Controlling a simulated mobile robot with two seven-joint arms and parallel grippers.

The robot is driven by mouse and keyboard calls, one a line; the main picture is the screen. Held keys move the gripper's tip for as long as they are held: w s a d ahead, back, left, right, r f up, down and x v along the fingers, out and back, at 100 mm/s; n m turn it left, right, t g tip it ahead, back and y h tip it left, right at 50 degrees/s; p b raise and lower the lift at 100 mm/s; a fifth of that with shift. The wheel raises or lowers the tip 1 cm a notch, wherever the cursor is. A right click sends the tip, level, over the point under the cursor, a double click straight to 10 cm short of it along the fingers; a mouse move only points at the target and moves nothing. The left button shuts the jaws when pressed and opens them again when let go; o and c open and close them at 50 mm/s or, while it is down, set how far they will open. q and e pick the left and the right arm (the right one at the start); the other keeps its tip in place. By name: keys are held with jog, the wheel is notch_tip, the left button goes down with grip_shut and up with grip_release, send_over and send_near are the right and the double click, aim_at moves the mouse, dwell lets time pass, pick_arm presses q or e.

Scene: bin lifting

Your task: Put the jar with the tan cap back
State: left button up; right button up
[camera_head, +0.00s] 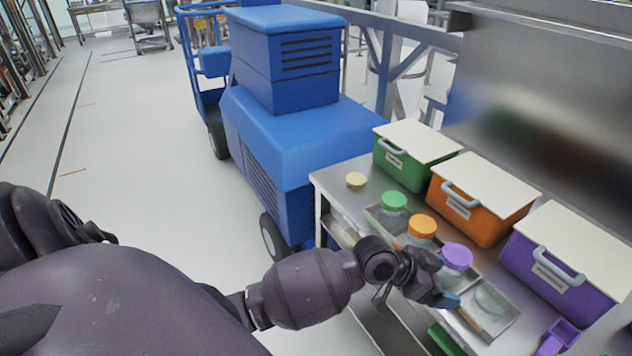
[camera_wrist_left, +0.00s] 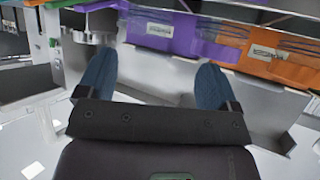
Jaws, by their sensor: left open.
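A tan cap (camera_head: 356,181) shows at the far left corner of the metal table; the jar body under it cannot be made out. A metal tray (camera_head: 497,328) on the table holds a green-capped jar (camera_head: 393,202), an orange-capped jar (camera_head: 422,226) and a purple-capped jar (camera_head: 456,257) in a row. A clear round shape (camera_head: 491,298) shows at the tray's near right end. My left gripper (camera_head: 443,298) is beside the purple-capped jar, over the tray's front edge. Its blue fingers stand apart with nothing between them in the left wrist view (camera_wrist_left: 152,78). My right gripper is out of view.
Lidded green (camera_head: 400,168), orange (camera_head: 465,218) and purple (camera_head: 553,283) bins stand along the back of the table (camera_head: 338,178). A small purple container (camera_head: 556,338) is at the near right. A blue vehicle (camera_head: 300,140) stands by the table's left end.

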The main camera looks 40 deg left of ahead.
pick_arm(q)
jog(key=s+a+f+n+t+y, duration=0.1)
jog(key=s+a+f+n+y, duration=0.3)
jog(key=s+a+f, duration=0.2)
jog(key=s+a+f+n+t+y, duration=0.2)
jog(key=s+a+f+n+y, duration=0.2)
jog(key=s+a, duration=0.7)
jog(key=s+f+y, duration=0.1)
jog(key=s+f, duration=0.1)
jog(key=s, duration=0.2)
jog(key=shift+a+f, duration=0.25)
jog(key=shift+f, duration=0.1)
jog(key=shift+s, duration=0.15)
